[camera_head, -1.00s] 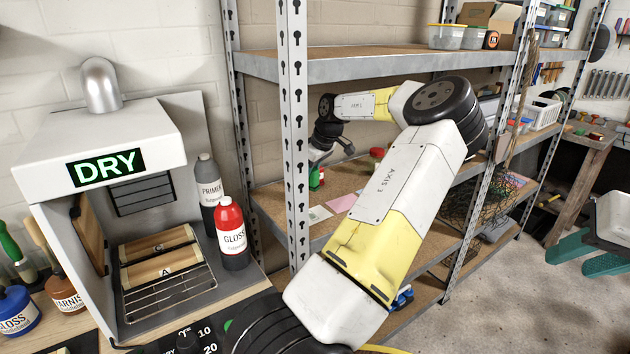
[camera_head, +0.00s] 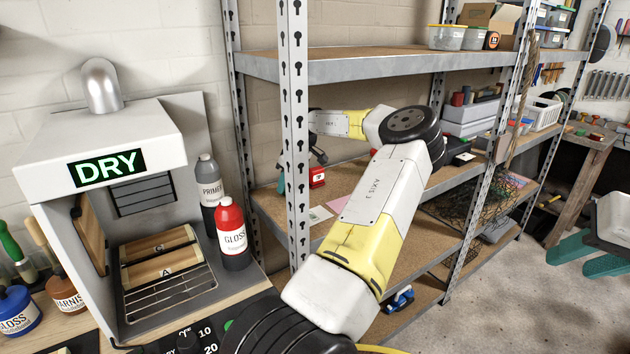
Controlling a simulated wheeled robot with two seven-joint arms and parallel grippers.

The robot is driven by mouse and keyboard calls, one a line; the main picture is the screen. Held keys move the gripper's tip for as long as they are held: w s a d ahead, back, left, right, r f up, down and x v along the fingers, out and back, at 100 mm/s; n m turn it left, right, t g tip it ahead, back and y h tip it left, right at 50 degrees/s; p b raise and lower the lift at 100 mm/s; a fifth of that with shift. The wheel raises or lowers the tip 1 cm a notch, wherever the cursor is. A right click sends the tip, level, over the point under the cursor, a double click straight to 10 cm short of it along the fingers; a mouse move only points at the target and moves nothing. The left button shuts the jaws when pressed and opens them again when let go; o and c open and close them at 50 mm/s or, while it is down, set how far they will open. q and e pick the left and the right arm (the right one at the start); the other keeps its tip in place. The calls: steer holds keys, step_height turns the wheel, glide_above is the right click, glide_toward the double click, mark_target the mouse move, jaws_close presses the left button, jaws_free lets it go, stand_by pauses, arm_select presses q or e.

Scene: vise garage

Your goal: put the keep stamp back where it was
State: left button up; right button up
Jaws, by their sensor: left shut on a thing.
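My left arm reaches from the bottom middle over the middle shelf (camera_head: 345,175) of the rack. My left gripper (camera_head: 312,156) is low over that shelf, partly behind the front post. It is shut on a small teal-green thing, apparently the keep stamp (camera_head: 281,182), which shows just left of the post; no lettering on it is readable. The fingertips are mostly hidden by the post. A small red block with a pale label (camera_head: 317,177) stands on the shelf right of the post, beside the gripper. My right gripper is out of view.
The perforated front post (camera_head: 294,120) stands close to my gripper. The upper shelf (camera_head: 400,62) is above my arm. Pale and pink cards (camera_head: 335,205) lie on the shelf. Grey boxes (camera_head: 470,118) stand farther right. A dryer (camera_head: 110,150) and bottles (camera_head: 231,235) are at left.

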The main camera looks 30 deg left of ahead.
arm_select(q)
steer(key=shift+f, duration=0.1)
steer(key=o, duration=1.1)
steer(key=shift+c, duration=0.2)
steer(key=shift+d+r, duration=0.15)
steer(key=shift+r, duration=0.4)
steer(key=v, duration=0.2)
steer(key=d+v, duration=0.1)
steer(key=v, duration=0.1)
steer(key=shift+d+r, duration=0.1)
steer(key=shift+d, duration=0.05)
steer(key=d, duration=0.7)
steer(key=s+d, duration=0.1)
steer(key=d, duration=0.2)
steer(key=shift+s+d, duration=0.1)
steer(key=shift+d, duration=0.25)
